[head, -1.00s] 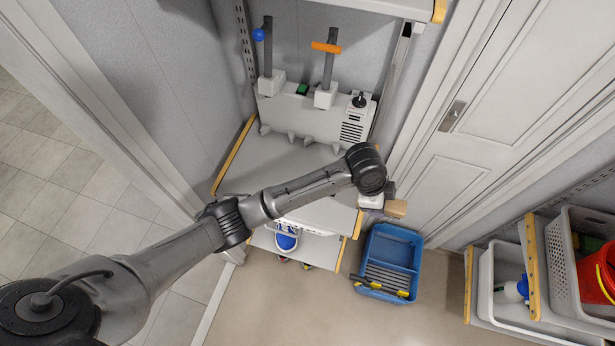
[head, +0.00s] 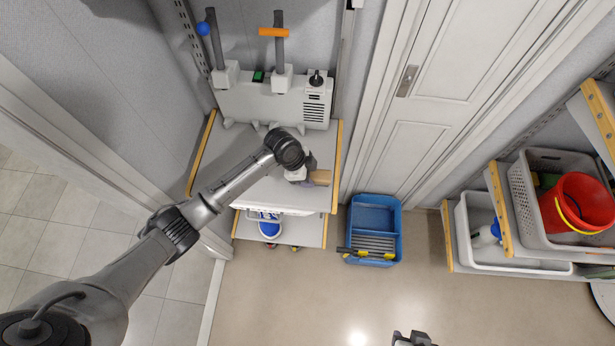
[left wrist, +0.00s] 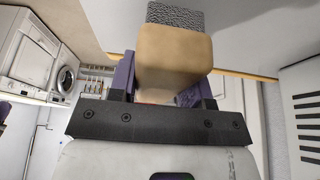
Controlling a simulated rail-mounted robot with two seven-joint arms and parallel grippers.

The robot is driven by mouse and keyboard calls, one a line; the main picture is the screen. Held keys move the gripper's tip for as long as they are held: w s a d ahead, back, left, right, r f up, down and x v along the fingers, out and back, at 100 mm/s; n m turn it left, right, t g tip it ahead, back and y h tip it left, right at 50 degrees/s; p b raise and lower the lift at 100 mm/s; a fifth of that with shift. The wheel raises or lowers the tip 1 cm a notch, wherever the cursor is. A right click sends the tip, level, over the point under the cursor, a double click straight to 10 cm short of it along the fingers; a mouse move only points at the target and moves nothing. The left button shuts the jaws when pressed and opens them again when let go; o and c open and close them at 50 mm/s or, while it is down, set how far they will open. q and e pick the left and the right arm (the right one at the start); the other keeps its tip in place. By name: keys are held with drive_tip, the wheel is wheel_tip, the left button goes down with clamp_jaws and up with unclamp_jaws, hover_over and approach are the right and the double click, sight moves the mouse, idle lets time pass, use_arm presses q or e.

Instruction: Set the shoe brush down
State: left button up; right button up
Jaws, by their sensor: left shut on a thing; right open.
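The shoe brush (head: 322,176) is a tan wooden block. In the left wrist view it (left wrist: 174,48) shows dark grey bristles pointing away from the palm. My left gripper (head: 308,179) is shut on it, with a purple finger on each side (left wrist: 165,88). In the head view the brush is over the right front part of the grey shelf board (head: 240,160), near its yellow right edge. I cannot tell whether it touches the board. My right gripper (head: 412,340) shows only partly at the bottom edge, away from the shelf, and is open.
A grey machine (head: 270,100) with two upright posts stands at the back of the shelf. A lower shelf (head: 305,232) holds a blue and white item. A blue crate (head: 375,215) stands on the floor to the right. Baskets and a red bucket (head: 577,200) are further right.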

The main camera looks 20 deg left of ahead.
use_arm(q)
drive_tip(key=shift+f, duration=1.3)
drive_tip(key=shift+f, duration=0.15)
drive_tip(key=o, duration=0.9)
drive_tip(key=v, duration=1.2)
drive_tip(key=shift+s, duration=0.1)
drive_tip(key=s+d+f+n+t, duration=0.1)
drive_tip(key=s+d+f+n, duration=0.15)
drive_tip(key=s, duration=0.45)
drive_tip(key=s+d+f+n, duration=0.2)
drive_tip(key=s+f, duration=0.1)
drive_tip(key=s, duration=0.4)
drive_tip(key=s+a+n+y, duration=0.2)
drive_tip(key=s+a+n, duration=0.1)
drive_tip(key=s, duration=0.5)
drive_tip(key=s+a+r+n+t+y, duration=0.1)
drive_tip(key=s+a+n+y, duration=0.1)
drive_tip(key=s+n, duration=0.3)
drive_tip(key=s, duration=0.2)
drive_tip(key=shift+s+a, duration=0.4)
